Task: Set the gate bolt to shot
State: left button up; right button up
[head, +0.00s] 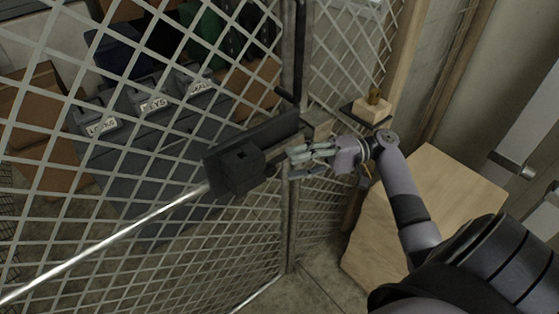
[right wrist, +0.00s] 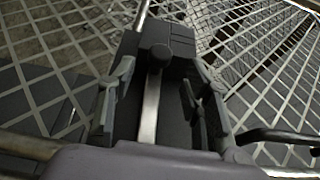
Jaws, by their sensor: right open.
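The gate bolt is mounted on the diamond-mesh gate (head: 130,70). Its dark housing (head: 235,168) sits left of centre in the head view, on a dark plate (head: 285,128). In the right wrist view the bolt's silver bar (right wrist: 150,108) runs up to a round dark knob (right wrist: 161,54) and the housing block (right wrist: 168,35). My right gripper (head: 297,161) is close to the plate's right end. Its fingers (right wrist: 160,95) are spread on either side of the bar, with the knob just beyond the tips. I cannot tell whether they touch anything. My left gripper is not in view.
A long silver rod (head: 110,238) runs from the housing to the lower left. Dark labelled bins (head: 150,115) stand behind the mesh. A dark handle (head: 287,95) and gate post (head: 290,215) are close to my gripper. A wooden board (head: 425,215) stands at the right.

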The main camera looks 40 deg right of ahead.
aim_at(266, 172)
jog(key=shift+p+x, duration=0.55)
jog(key=shift+x, duration=1.8)
grip_shut()
